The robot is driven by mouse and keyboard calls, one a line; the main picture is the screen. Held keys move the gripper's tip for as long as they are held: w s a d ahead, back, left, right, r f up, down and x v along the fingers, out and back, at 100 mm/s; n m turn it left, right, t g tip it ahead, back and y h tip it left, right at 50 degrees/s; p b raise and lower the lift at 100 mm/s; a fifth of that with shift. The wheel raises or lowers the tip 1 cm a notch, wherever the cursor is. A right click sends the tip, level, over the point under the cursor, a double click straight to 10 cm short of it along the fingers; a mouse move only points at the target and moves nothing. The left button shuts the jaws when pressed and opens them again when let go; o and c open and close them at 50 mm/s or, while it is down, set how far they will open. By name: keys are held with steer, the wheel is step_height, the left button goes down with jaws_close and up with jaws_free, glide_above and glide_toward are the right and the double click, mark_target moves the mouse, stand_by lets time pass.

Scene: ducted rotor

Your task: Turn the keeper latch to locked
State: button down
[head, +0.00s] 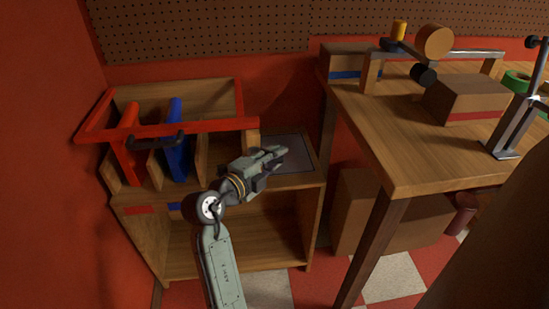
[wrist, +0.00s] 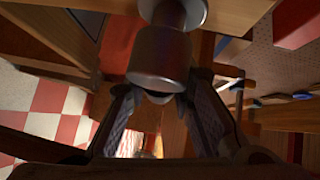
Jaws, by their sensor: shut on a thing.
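My gripper (head: 276,154) is at the right end of the red bar (head: 185,130), above the right part of the wooden cabinet top. In the wrist view my gripper (wrist: 158,98) has its fingers on either side of the lower end of a dark grey round knob (wrist: 160,55), and is shut on it. The knob hangs from a wooden part at the top of that view. I cannot tell whether it is the keeper latch or how the latch is turned. In the head view the knob is hidden by my gripper.
A dark flat plate (head: 297,150) lies right of my gripper. A wooden table (head: 400,150) with boxes stands to the right.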

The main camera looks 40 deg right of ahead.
steer(key=shift+f+h+b, duration=0.15)
steer(key=shift+h+b, duration=0.15)
steer(key=shift+b, duration=0.75)
steer(key=shift+n+b, duration=0.3)
steer(key=shift+b, duration=0.4)
steer(key=h+b, duration=0.1)
steer(key=b, duration=0.1)
steer(key=n+b, duration=0.1)
steer(key=b, duration=0.2)
steer(key=shift+a+r+n+t+h, duration=0.1)
steer(key=shift+r+n+t+h, duration=0.2)
steer(key=shift+h, duration=0.1)
steer(key=n+h+b, duration=0.1)
steer(key=b, duration=0.1)
steer(key=r+n+b, duration=0.1)
steer(key=b, duration=0.2)
steer(key=shift+w+a+r+t+h, duration=0.15)
steer(key=shift+a+r+t+h, duration=0.05)
steer(key=shift+t+h, duration=0.2)
steer(key=shift+w+a+r+n+t+h+b, duration=0.1)
steer(key=shift+r+n+t+h+b, duration=0.4)
steer(key=shift+n+b, duration=0.55)
steer(key=shift+r, duration=0.15)
steer(key=c, duration=1.4)
jaws_free()
steer(key=shift+o, duration=0.2)
